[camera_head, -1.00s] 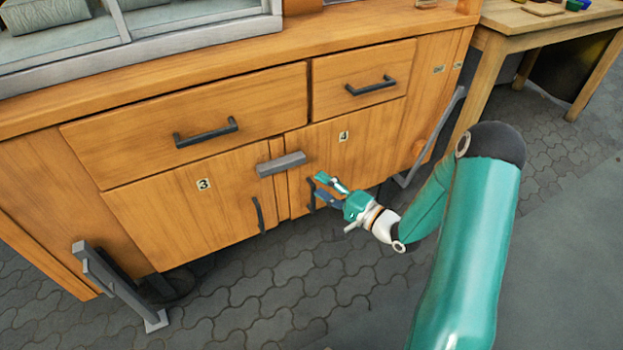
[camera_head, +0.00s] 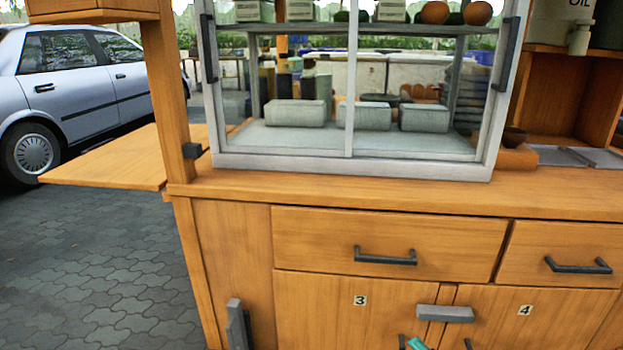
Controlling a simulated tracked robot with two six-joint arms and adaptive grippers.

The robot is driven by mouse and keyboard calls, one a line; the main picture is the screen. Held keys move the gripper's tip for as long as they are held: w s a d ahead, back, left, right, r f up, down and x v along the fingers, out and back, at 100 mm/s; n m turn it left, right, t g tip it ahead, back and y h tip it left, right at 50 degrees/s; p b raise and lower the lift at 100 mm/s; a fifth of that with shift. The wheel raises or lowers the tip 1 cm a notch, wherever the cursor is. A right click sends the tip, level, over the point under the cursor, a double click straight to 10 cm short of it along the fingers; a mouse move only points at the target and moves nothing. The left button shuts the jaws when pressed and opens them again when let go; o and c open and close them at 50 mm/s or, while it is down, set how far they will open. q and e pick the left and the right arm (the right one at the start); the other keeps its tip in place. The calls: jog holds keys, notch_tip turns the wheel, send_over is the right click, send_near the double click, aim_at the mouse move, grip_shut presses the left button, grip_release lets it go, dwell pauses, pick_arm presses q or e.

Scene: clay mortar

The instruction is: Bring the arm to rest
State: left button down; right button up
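Only a small teal tip of my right gripper (camera_head: 417,344) shows at the bottom edge of the head view. It is in front of the lower doors of the wooden cart (camera_head: 235,265), close to the dark handle of the door marked 3 (camera_head: 345,312). Whether it touches anything is unclear. The rest of the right arm is below the frame, and the finger opening is hidden. My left gripper and arm are not in view.
A glass display case (camera_head: 330,165) with grey blocks stands on the cart. Drawers with dark handles (camera_head: 385,257) and a door marked 4 (camera_head: 540,310) are closed. A side shelf (camera_head: 110,160) juts left. A silver car (camera_head: 85,75) stands beyond open paving (camera_head: 100,270).

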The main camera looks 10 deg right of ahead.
jog(key=s+a+f+n+g, duration=0.4)
jog(key=a+f+g, duration=0.3)
jog(key=a+f, duration=0.75)
jog(key=s+f+n+g+h, duration=0.2)
jog(key=s+f+n+g, duration=0.25)
jog(key=s, duration=0.45)
jog(key=s+f+n+g+h, duration=0.1)
jog(key=s+f+n+g, duration=0.35)
jog(key=s, duration=0.35)
notch_tip(320, 180, up, 36)
jog(key=p, duration=3.5)
jog(key=shift+w, duration=0.15)
jog(key=shift+f, duration=0.15)
